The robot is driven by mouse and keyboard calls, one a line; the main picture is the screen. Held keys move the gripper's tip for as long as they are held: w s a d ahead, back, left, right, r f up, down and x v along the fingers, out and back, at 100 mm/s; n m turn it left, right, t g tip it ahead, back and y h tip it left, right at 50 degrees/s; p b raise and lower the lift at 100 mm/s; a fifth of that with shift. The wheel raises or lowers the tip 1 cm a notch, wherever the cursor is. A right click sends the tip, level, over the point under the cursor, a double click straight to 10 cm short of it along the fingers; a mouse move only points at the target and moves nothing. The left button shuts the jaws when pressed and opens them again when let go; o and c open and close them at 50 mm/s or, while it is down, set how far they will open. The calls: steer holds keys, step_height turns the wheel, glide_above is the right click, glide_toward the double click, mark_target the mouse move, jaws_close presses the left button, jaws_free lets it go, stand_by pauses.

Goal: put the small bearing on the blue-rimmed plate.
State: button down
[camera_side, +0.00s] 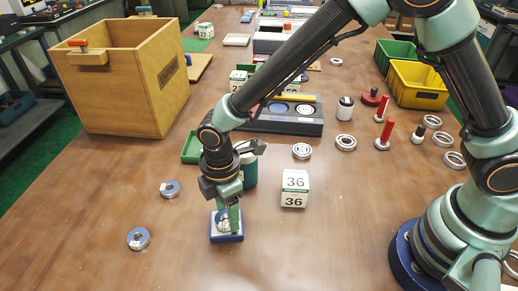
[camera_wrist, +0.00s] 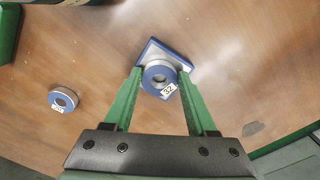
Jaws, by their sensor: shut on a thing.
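The small bearing (camera_wrist: 150,84), a ring with a blue face and a white tag reading 32, is between my two green fingers in the wrist view. My gripper (camera_wrist: 160,73) is shut on it. The blue-rimmed plate (camera_wrist: 151,44) lies under the bearing, with its far corner and right side showing past it. In the side view my gripper (camera_side: 229,216) points down at the plate (camera_side: 228,239), and the fingers partly hide the bearing. I cannot tell whether the bearing touches the plate.
Two other rings lie left of the plate, one nearer (camera_side: 139,238) and one farther (camera_side: 170,188). A 36 block (camera_side: 295,188) stands to the right. A dark green cylinder (camera_side: 249,172) stands just behind my gripper. A wooden box (camera_side: 122,80) is at back left. The front table is clear.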

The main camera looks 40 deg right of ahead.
steer(key=shift+c, duration=1)
jaws_free()
steer(key=shift+f, duration=0.1)
step_height(320, 180, up, 12)
steer(key=w+d+r+m+t+y, duration=0.1)
steer(key=d+r+m, duration=0.3)
steer(key=d, duration=0.2)
steer(key=d+r+m+t, duration=0.1)
steer(key=d+r+m, duration=0.25)
steer(key=d, duration=0.25)
steer(key=s+d+r+m+t, duration=0.1)
steer(key=s+d+m, duration=0.2)
steer(key=d+m, duration=0.2)
steer(key=s+d+r+m+t+h, duration=0.1)
steer(key=s+d+r+m+t, duration=0.1)
steer(key=d, duration=0.7)
steer(key=s+m, duration=0.1)
steer(key=m, duration=0.1)
steer(key=shift+d+m+t, duration=0.3)
steer(key=shift+d+m, duration=0.05)
steer(key=shift+d, duration=0.05)
steer(key=shift+r, duration=0.1)
